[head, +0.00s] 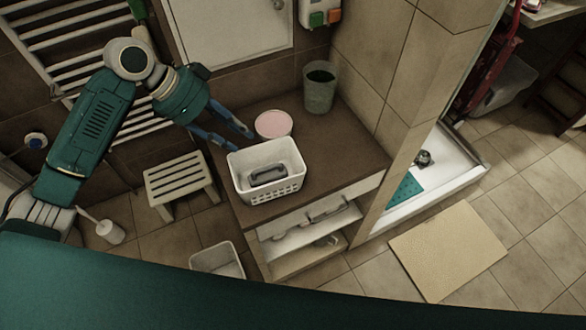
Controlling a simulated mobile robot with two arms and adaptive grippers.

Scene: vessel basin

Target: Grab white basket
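The white basket (272,189) stands upright on the brown top of a low cabinet (346,157), near its front left corner. It has slotted sides and a dark grey object (268,174) lies inside. My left gripper (237,144) comes in from the upper left, just behind the basket's back left corner. Its blue fingers are spread apart with nothing between them. Whether a fingertip touches the rim is hard to tell. My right gripper is not in view.
A pink round dish (273,124) and a grey-green cup (319,88) stand behind the basket. A slatted stool (180,181) and a white bin (217,260) are on the floor to the left. A tiled wall (395,90) bounds the cabinet on the right.

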